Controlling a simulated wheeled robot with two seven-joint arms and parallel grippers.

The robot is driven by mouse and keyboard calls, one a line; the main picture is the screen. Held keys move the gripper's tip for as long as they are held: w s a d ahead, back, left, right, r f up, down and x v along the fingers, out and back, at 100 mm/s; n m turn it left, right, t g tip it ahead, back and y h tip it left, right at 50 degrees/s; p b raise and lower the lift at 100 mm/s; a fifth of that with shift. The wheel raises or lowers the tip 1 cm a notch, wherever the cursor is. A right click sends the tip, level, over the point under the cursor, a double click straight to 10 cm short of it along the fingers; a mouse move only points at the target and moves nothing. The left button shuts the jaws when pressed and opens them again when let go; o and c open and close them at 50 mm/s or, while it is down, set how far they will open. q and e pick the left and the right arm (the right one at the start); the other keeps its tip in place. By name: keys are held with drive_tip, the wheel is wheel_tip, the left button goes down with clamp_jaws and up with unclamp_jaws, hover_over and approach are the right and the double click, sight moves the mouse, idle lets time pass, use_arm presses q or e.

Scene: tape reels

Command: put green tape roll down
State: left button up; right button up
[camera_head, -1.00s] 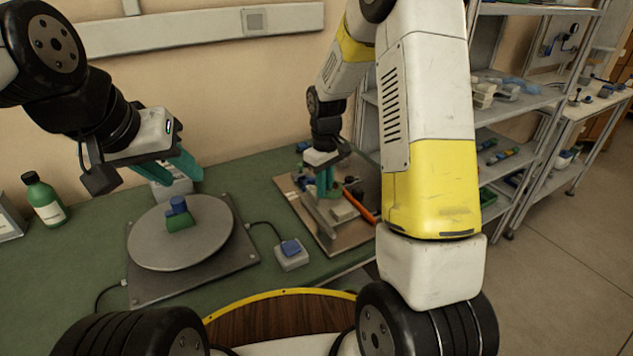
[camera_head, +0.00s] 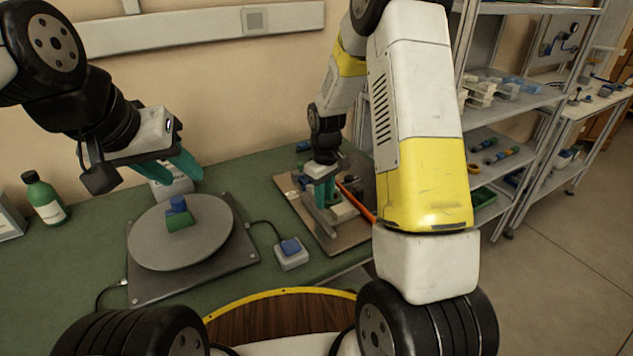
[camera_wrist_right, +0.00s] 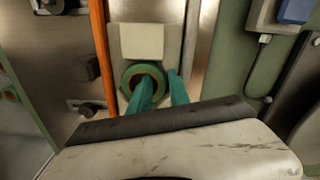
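The green tape roll (camera_wrist_right: 145,77) shows in the right wrist view as a ring with a dark centre, beside a pale block on the metal fixture. My right gripper (camera_wrist_right: 160,75) is over it, with one finger at its hole and the other by its right edge. The fingers stand apart with the ring's wall between them; whether they press on it is unclear. In the head view my right gripper (camera_head: 322,208) is low over the fixture board (camera_head: 338,243), and the roll is hard to make out. My left gripper (camera_head: 182,172) is open and empty above the turntable's back edge.
A blue-button box (camera_head: 291,252) stands between turntable and board. An orange bar (camera_wrist_right: 101,50) runs close left of the roll. A green bottle (camera_head: 44,200) stands at left.

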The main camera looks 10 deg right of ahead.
drive_tip(key=shift+r, duration=0.15)
wheel_tip(320, 180, up, 12)
drive_tip(key=s+r+m+t+y, duration=0.1)
drive_tip(key=s+r+m+t, duration=0.1)
drive_tip(key=s+r, duration=0.8)
drive_tip(key=s+r+m+t+y, duration=0.1)
drive_tip(key=s+r+m+t, duration=0.3)
drive_tip(key=s, duration=0.9)
drive_tip(key=shift+s+d+r, duration=0.15)
drive_tip(key=shift+d+r, duration=0.2)
drive_tip(key=shift+r, duration=0.45)
